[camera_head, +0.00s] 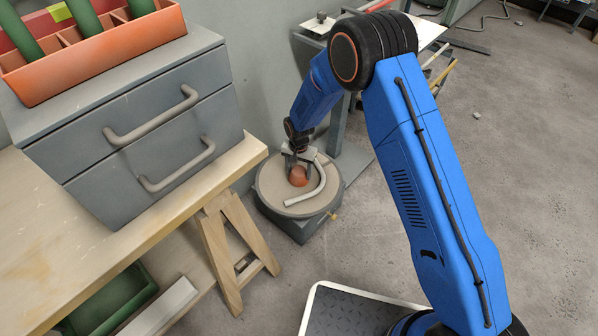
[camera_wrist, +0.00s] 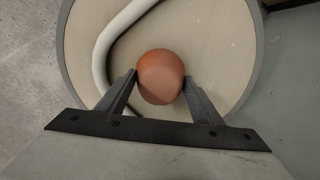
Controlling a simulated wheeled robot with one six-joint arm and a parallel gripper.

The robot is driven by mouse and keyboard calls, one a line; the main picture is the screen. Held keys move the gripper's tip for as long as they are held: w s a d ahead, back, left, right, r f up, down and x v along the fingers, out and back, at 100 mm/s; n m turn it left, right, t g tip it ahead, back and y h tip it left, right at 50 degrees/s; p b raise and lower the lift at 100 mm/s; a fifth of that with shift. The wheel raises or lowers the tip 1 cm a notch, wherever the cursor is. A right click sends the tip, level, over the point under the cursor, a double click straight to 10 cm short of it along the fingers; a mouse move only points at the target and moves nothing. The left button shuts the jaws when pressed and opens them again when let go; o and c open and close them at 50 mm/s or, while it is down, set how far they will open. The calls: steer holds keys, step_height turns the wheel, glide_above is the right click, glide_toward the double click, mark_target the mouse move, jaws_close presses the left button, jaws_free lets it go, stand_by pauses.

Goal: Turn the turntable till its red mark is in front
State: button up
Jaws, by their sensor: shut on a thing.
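The turntable (camera_head: 270,195) is a round beige disc with a grey rim on a dark grey square base, standing low beside the wooden trestle. A reddish-orange round knob (camera_wrist: 160,76) stands up from the disc, and a bent pale grey conduit (camera_wrist: 104,52) lies on it next to the knob. My gripper (camera_head: 298,172) reaches down over the disc, its two fingers on either side of the knob and shut on it. In the wrist view the disc (camera_wrist: 215,45) fills most of the picture. I cannot make out a separate red mark on the visible rim; part of the disc is hidden by my gripper.
A workbench (camera_head: 120,225) with a grey drawer unit (camera_head: 130,130) and an orange tray (camera_head: 100,60) is at the left. A wooden trestle (camera_head: 222,250) stands close to the turntable. A small brass-coloured piece (camera_head: 333,215) sticks out at the base's right. Open floor (camera_head: 370,250) lies to the right.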

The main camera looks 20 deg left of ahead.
mark_target(299, 170)
steer(key=shift+m, duration=2.2)
steer(key=o, duration=1.5)
step_height(299, 170, up, 17)
steer(key=shift+r, duration=0.2)
